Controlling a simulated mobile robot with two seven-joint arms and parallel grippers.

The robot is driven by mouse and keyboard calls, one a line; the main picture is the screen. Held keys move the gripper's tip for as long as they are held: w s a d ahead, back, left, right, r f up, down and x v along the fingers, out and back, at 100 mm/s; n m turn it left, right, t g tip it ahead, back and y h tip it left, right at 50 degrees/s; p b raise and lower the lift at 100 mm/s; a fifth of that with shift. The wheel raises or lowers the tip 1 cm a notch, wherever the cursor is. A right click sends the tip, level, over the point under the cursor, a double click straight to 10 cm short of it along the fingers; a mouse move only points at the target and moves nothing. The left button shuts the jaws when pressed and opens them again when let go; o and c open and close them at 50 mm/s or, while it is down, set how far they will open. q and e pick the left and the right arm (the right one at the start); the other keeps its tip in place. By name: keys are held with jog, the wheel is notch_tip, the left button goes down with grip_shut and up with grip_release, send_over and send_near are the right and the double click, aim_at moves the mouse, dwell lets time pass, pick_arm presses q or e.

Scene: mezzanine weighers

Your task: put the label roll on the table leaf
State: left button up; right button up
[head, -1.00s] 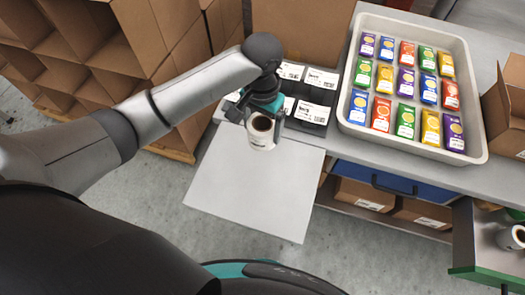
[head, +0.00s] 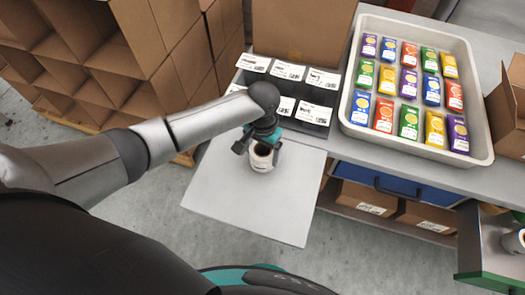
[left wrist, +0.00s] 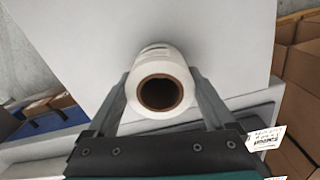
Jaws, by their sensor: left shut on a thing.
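The label roll (head: 261,160) is white with a dark brown core and stands upright. My left gripper (head: 262,150) is shut on it, over the grey table leaf (head: 240,205). In the left wrist view the roll (left wrist: 160,85) sits between the two fingers of my left gripper (left wrist: 165,92), with the pale leaf (left wrist: 215,30) behind it. The roll is at or very close to the leaf's surface; I cannot tell whether it touches. My right gripper is not in view.
A black tray with white labels (head: 312,113) lies behind the leaf. A large pale tray (head: 349,126) of colourful packets stands on the counter. An open drawer (head: 478,245) at the right holds another roll (head: 515,240). The leaf's front part is bare.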

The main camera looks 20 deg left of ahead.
pick_arm(q)
jog(key=o, duration=1.2)
jog(key=shift+f, duration=0.1)
jog(key=shift+o, duration=0.2)
jog(key=shift+r, duration=0.35)
notch_tip(320, 180, up, 12)
jog(key=p, duration=0.2)
jog(key=shift+f, duration=0.2)
